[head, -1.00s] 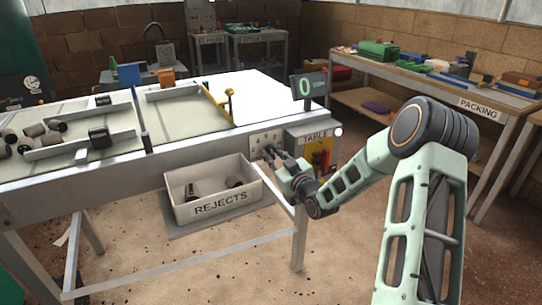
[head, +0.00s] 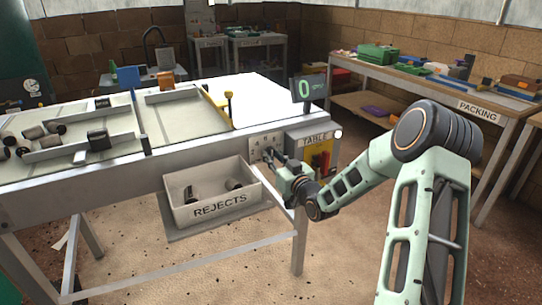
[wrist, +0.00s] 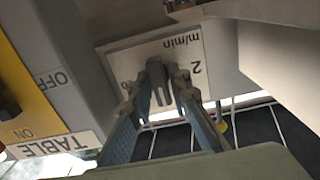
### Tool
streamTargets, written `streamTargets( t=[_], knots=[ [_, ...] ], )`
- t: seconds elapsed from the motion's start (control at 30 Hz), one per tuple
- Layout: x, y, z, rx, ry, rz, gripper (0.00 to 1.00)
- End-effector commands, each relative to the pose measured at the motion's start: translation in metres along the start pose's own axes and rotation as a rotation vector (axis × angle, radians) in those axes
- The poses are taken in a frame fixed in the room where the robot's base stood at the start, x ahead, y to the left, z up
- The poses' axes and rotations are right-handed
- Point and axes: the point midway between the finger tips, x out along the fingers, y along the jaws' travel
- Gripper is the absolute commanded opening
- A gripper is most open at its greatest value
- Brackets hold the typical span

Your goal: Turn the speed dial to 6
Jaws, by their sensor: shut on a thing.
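The speed dial (wrist: 156,72) is a small grey knob on a pale panel marked "m/min". In the wrist view the panel (wrist: 125,62) appears upside down, with a "2" to the right of the dial and a partly hidden digit to the left. My gripper (wrist: 164,88) is shut on the dial, with one finger on each side of it. In the head view my gripper (head: 269,156) is at the panel (head: 257,143) on the table's front, and the dial's pointer cannot be made out. The display (head: 308,88) above shows a green 0.
A REJECTS bin (head: 221,209) holding dark cylinders is below and left. A packing bench (head: 480,105) stands at the right. Floor between is clear.

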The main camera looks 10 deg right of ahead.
Motion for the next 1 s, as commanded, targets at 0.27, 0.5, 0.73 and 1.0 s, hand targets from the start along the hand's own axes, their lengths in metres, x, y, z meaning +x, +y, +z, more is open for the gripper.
streamTargets(
  t=[0.27, 0.5, 0.73, 1.0],
  knots=[
    [0.0, 0.0, 0.001, -0.001, -0.001, 0.0, 0.29],
    [-0.007, 0.001, 0.001, -0.001, -0.002, 0.001, 0.29],
    [-0.047, 0.001, 0.0, -0.002, -0.002, 0.002, 0.29],
    [-0.1, 0.001, 0.0, -0.001, -0.002, 0.002, 0.29]
  ],
)
